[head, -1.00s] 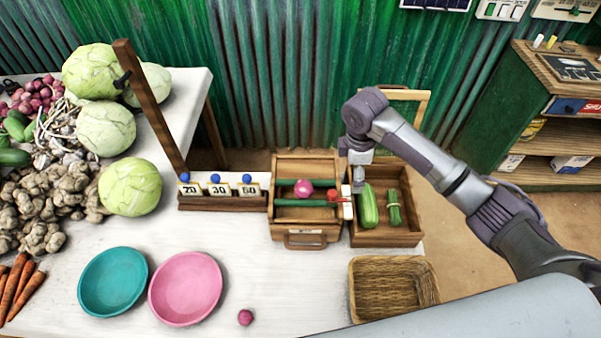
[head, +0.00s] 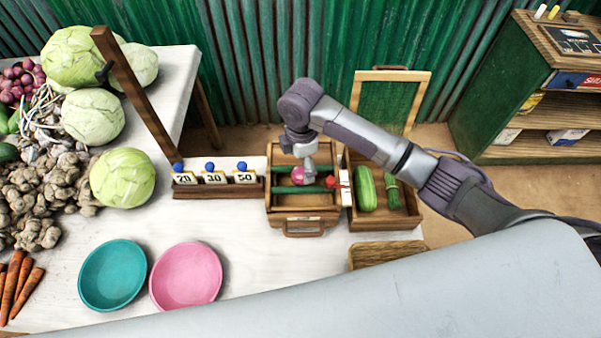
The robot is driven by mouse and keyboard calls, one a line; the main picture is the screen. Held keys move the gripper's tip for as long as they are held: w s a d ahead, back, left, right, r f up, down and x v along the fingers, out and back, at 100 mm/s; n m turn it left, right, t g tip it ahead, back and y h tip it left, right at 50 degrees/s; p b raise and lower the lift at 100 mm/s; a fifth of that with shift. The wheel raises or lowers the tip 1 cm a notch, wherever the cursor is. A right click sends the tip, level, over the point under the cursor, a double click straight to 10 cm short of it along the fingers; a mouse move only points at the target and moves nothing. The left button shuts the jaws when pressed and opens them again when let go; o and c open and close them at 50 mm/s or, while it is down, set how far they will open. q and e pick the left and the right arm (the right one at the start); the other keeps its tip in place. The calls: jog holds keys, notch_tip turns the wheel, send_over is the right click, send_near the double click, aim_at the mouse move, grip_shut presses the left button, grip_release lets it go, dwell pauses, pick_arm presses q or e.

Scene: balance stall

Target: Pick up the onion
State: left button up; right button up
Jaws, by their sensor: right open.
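A pink onion (head: 297,175) lies in the wooden box with green rails (head: 285,211) at the middle of the table, between the two green bars. My right gripper (head: 309,176) is open and points down over this box. Its fingers are right beside the onion and cover its right part; I cannot tell whether they touch it. My left gripper is not in view.
A number rack (head: 218,190) stands left. Teal (head: 112,275) and pink (head: 186,277) bowls are in front. Cabbages (head: 122,178) lie far left.

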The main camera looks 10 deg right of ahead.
aim_at(301, 170)
notch_tip(301, 170, down, 4)
jog(key=shift+r+p, duration=0.2)
jog(key=shift+p, duration=0.3)
jog(key=shift+f, duration=0.4)
jog(key=shift+c, duration=0.4)
jog(key=c, duration=1.3)
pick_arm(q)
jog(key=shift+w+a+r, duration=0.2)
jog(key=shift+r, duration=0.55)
pick_arm(e)
jog(key=r, duration=0.1)
jog(key=r+b, duration=0.1)
jog(key=r, duration=0.2)
jog(key=shift+s+d+r, duration=0.2)
jog(key=shift+s, duration=0.05)
pick_arm(q)
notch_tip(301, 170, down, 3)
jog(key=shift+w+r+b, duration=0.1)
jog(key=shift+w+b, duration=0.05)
jog(key=shift+b, duration=0.7)
pick_arm(e)
jog(key=s+d+r, duration=0.5)
jog(key=s+r, duration=0.1)
jog(key=s, duration=0.3)
jog(key=shift+s+d+r, duration=0.25)
jog(key=shift+s+r, duration=0.05)
jog(key=shift+r, duration=0.05)
